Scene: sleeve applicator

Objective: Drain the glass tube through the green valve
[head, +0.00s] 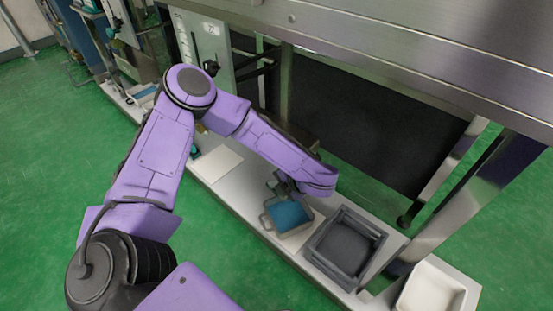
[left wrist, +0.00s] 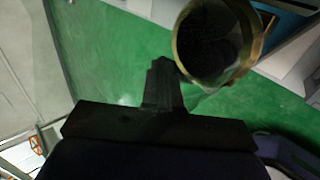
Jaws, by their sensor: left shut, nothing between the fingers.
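My left gripper (head: 284,184) hangs over the white bench, just above and behind a light tray with blue contents. In the left wrist view its dark fingers (left wrist: 163,85) are together with nothing between them. A round, dark, hollow opening with a brass-coloured rim (left wrist: 218,42) is just right of the fingers; I cannot tell whether it belongs to the glass tube, or whether it touches them. I cannot make out the glass tube or the green valve in the head view. My right gripper is not in view.
The tray with blue contents (head: 268,222) stands on the bench. A grey crate (head: 318,257) and a white bin (head: 402,297) stand to its right. A flat white plate (head: 216,163) lies to its left. A steel frame with a dark panel (head: 350,120) stands behind.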

